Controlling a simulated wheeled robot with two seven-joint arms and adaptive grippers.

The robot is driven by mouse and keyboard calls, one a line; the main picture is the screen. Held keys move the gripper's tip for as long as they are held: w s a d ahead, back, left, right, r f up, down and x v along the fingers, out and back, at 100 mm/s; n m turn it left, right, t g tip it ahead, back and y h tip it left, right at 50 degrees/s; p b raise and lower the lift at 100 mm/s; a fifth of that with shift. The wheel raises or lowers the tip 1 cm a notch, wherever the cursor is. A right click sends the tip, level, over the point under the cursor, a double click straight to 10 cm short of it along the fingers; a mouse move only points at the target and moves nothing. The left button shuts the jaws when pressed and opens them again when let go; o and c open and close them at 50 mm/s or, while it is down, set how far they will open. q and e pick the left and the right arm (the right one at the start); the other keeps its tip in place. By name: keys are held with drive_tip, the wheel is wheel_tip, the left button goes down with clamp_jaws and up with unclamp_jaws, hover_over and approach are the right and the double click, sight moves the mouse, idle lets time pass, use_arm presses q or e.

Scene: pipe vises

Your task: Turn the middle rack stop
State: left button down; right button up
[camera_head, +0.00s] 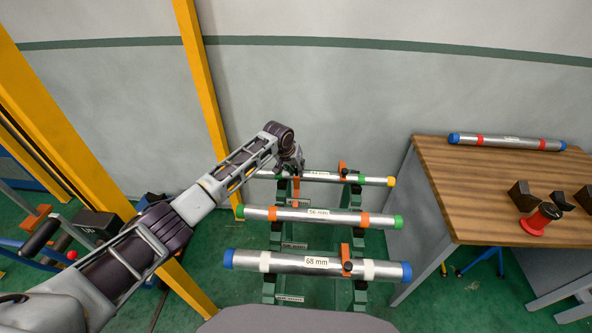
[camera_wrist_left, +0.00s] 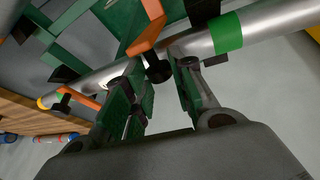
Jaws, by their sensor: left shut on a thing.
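Three steel pipes lie one behind another on a green rack (camera_head: 358,240). My left gripper (camera_head: 294,166) is at the left part of the far pipe (camera_head: 318,177). In the left wrist view its fingers (camera_wrist_left: 158,82) stand either side of the black knob (camera_wrist_left: 157,71) of an orange stop (camera_wrist_left: 148,32) and are shut on it. In the head view only the lower orange part of this stop (camera_head: 296,188) shows beneath the gripper. Another orange stop (camera_head: 343,168) stands at the far pipe's right. My right gripper is not in view.
The middle pipe (camera_head: 340,216) has green ends, and the near 68 mm pipe (camera_head: 300,262) has blue ends and an orange stop (camera_head: 346,259). A yellow post (camera_head: 205,90) stands left.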

use_arm(q)
drive_tip(key=shift+w+a+r, duration=0.1)
drive_tip(key=shift+w+r, duration=0.2)
drive_tip(key=shift+w, duration=0.1)
drive_tip(key=c, duration=1.5)
unclamp_jaws()
drive_tip(key=shift+o, duration=1.2)
drive_tip(key=shift+f, duration=0.1)
drive_tip(key=shift+o, duration=0.3)
drive_tip(key=shift+s+f, duration=0.1)
drive_tip(key=shift+f, duration=0.05)
drive_tip(key=shift+s, duration=0.1)
drive_tip(key=v, duration=1.2)
drive_tip(key=shift+f, duration=0.1)
